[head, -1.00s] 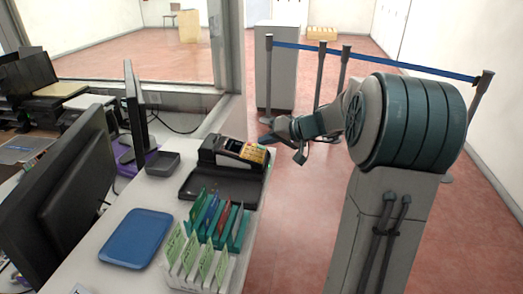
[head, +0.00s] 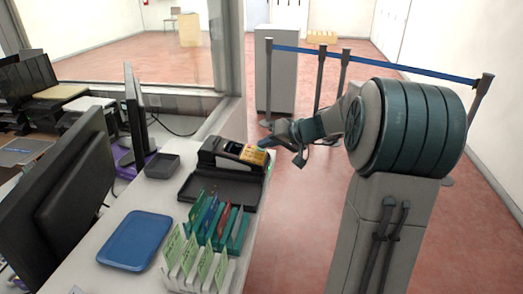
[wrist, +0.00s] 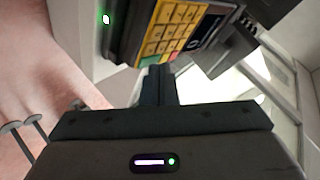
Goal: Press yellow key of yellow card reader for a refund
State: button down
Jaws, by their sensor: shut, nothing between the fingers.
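The card reader (head: 254,155) has a yellow keypad face and sits at the right end of a black unit on the counter. In the wrist view its yellow keypad (wrist: 172,30) fills the top middle. A row of coloured keys lies along its lower edge, with green and red visible; I cannot clearly pick out the yellow key there. My gripper (head: 264,146) is beside the reader's right end in the head view. Its shut, empty fingers (wrist: 158,82) show just below the coloured keys in the wrist view. I cannot tell whether they touch the reader.
A black tray (head: 215,192) lies in front of the reader. A rack of coloured cards (head: 205,250) and a blue tray (head: 135,240) stand nearer on the counter. Monitors (head: 75,180) line the left.

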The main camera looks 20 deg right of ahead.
dwell(0.4)
jog(key=shift+d+r, duration=0.1)
jog(key=shift+r, duration=0.5)
jog(key=r, duration=0.1)
jog(key=r+p, duration=0.1)
jog(key=r, duration=0.1)
jog(key=d+r+p, duration=0.1)
jog(key=r, duration=0.1)
jog(key=shift+s, duration=0.35)
jog(key=shift+f, duration=0.1)
